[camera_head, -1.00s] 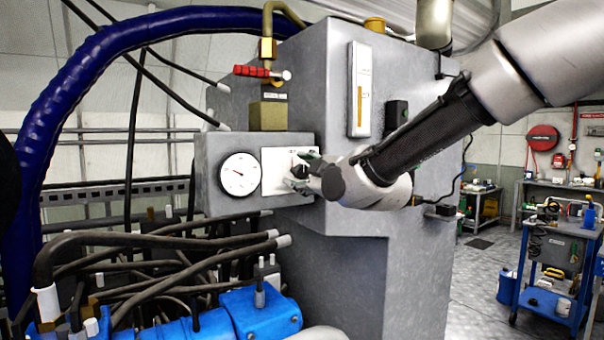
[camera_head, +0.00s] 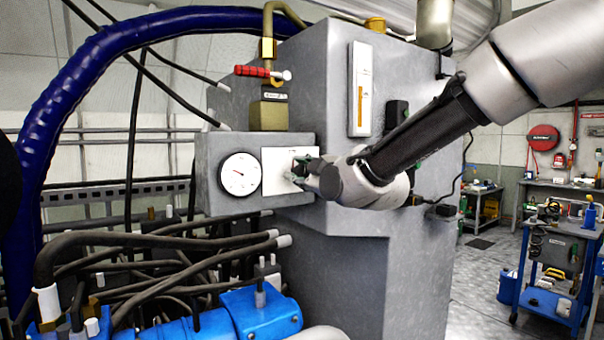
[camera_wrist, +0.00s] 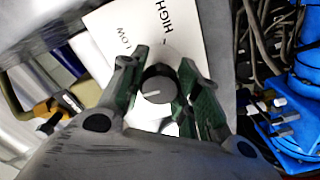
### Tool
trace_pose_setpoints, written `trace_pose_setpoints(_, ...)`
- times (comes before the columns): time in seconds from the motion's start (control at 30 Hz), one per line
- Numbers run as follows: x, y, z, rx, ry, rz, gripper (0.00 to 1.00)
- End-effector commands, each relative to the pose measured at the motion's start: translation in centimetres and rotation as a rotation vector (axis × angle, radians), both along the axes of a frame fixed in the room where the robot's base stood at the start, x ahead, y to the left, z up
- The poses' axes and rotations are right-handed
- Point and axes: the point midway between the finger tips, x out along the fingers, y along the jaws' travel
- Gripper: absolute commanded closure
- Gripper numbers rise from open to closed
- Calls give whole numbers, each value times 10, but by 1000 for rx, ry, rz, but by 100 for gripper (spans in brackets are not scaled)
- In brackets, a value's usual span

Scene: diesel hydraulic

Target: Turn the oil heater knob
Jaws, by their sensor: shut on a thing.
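The oil heater knob (camera_wrist: 158,88) is a dark round knob with a light pointer line. It sits on a white plate (camera_wrist: 112,32) marked HIGH and LOW. My gripper (camera_wrist: 163,86) has its green-padded fingers on both sides of the knob and is shut on it. In the head view my gripper (camera_head: 302,170) is at the right part of the white plate (camera_head: 274,172) on the grey control box, and it hides the knob there. The wrist view is rotated, with the lettering running up the picture.
A round dial gauge (camera_head: 240,174) is left of the plate. A red-handled valve (camera_head: 262,72) stands above the box. A sight gauge (camera_head: 360,88) is on the grey tank (camera_head: 340,270). Black hoses (camera_head: 170,240) and a blue pump (camera_head: 250,315) lie below left.

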Motion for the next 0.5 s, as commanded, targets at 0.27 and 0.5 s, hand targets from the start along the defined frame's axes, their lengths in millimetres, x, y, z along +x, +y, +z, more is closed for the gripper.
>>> trace_pose_setpoints(0.27, 0, 0, -1, 160, 110, -1, 92)
trace_pose_setpoints(0.5, 0, 0, -2, 348, 238, -1, 92)
